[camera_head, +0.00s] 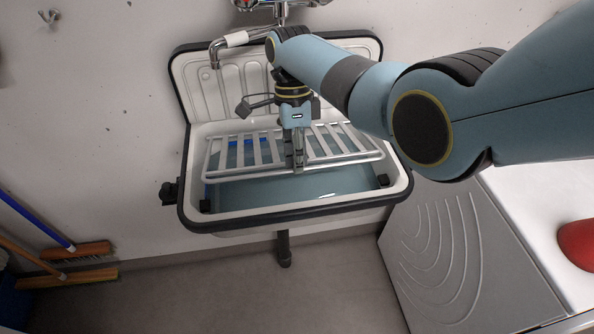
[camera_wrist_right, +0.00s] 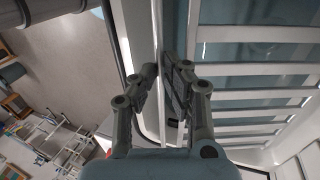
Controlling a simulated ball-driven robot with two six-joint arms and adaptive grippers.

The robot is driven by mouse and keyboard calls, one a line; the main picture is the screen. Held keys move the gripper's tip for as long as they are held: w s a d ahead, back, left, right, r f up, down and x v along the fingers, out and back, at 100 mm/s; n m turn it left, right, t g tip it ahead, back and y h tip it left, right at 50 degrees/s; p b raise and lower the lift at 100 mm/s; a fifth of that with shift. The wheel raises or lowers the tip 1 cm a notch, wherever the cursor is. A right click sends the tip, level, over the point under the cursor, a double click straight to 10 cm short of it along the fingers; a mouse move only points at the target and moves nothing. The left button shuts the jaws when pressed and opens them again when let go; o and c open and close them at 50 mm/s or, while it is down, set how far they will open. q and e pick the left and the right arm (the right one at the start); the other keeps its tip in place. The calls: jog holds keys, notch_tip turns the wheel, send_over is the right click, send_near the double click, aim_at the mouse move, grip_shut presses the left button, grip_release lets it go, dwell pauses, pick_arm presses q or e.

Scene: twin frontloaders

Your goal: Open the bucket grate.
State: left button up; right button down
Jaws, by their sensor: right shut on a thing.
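The bucket grate (camera_head: 240,152) is a silver rack of several bars over the white sink basin with a black rim. It sits tilted, with its front bar above the bluish basin floor. My right gripper (camera_head: 298,165) points down at the middle of the front bar and is shut on it. In the right wrist view the two fingers (camera_wrist_right: 168,90) close around the grate's edge bar, and the slats (camera_wrist_right: 255,75) run off to the right. My left gripper is not in view.
A tap (camera_head: 235,40) stands above the basin. The basin's black rim (camera_head: 300,213) surrounds the grate. A white ribbed unit (camera_head: 450,260) stands at the right, with a red object (camera_head: 577,245) on top. Brooms (camera_head: 75,250) lean at the left wall.

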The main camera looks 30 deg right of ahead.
jog(key=shift+w+d+r+g, duration=0.1)
jog(key=shift+w+r+g, duration=0.2)
jog(key=shift+r, duration=0.4)
jog(key=c, duration=1.7)
grip_release()
jog(key=shift+s+r, duration=0.1)
jog(key=shift+r, duration=0.05)
jog(key=v, duration=0.7)
jog(key=shift+r, duration=0.3)
